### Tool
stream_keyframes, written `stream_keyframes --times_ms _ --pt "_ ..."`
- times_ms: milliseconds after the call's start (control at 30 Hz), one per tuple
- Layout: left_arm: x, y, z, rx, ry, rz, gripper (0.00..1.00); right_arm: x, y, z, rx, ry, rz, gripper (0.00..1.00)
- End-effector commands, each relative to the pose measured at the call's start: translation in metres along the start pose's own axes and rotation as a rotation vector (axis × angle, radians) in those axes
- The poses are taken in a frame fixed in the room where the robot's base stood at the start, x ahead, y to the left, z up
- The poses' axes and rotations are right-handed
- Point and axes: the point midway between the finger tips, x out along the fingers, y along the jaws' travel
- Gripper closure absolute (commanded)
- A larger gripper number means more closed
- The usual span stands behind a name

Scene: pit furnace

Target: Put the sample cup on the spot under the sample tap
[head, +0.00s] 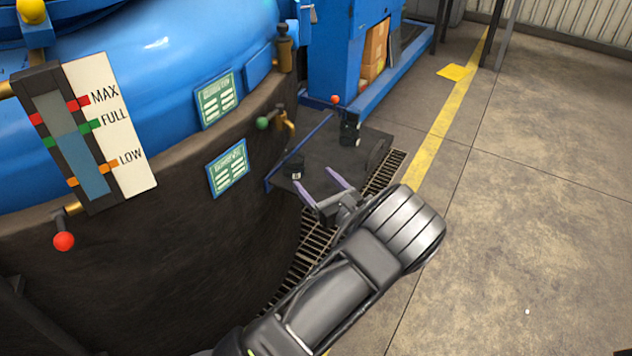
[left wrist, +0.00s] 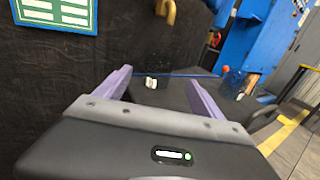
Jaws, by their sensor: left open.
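A small dark cup (head: 295,168) with a white label stands on a dark shelf (head: 325,150) beside the furnace wall. In the picture it is below a brass tap (head: 287,124) with a green knob (head: 262,123). A second dark container (head: 349,130) with a pale label stands farther right on the shelf. I cannot tell which is the sample cup. My left gripper (head: 318,182) is open and empty, its purple fingers pointing at the near cup. In the left wrist view, that cup's label (left wrist: 151,82) shows between the fingers (left wrist: 158,77). My right gripper is out of view.
The dark furnace wall (head: 160,260) stands close on the left, with green signs (head: 228,168) and a level gauge (head: 75,135). A floor grating (head: 305,250) runs below the shelf. A blue frame (head: 335,50) stands behind. Concrete floor on the right is clear.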

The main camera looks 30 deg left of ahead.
Motion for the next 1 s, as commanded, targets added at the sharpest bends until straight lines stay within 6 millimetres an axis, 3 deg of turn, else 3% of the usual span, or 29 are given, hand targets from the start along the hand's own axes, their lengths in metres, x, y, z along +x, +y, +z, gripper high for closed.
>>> stream_keyframes --times_ms 433,567,667,767,867,967,1000 --pt "0.000 0.001 -0.002 0.000 0.006 0.003 0.22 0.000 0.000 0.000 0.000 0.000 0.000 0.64" --pt "0.000 0.017 -0.022 -0.007 0.069 0.042 0.22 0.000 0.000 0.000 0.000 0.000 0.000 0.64" --pt "-0.006 0.046 -0.059 -0.026 0.189 0.116 0.22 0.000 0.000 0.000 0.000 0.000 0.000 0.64" --pt "-0.027 0.093 -0.119 -0.058 0.381 0.244 0.22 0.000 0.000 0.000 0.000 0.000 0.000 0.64" --pt "-0.075 0.148 -0.186 -0.132 0.619 0.424 0.22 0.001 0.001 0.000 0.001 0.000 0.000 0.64" --pt "-0.153 0.193 -0.244 -0.274 0.880 0.662 0.22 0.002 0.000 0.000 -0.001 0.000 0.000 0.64" --pt "-0.192 0.206 -0.261 -0.350 0.983 0.772 0.22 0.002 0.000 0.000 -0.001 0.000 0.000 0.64"
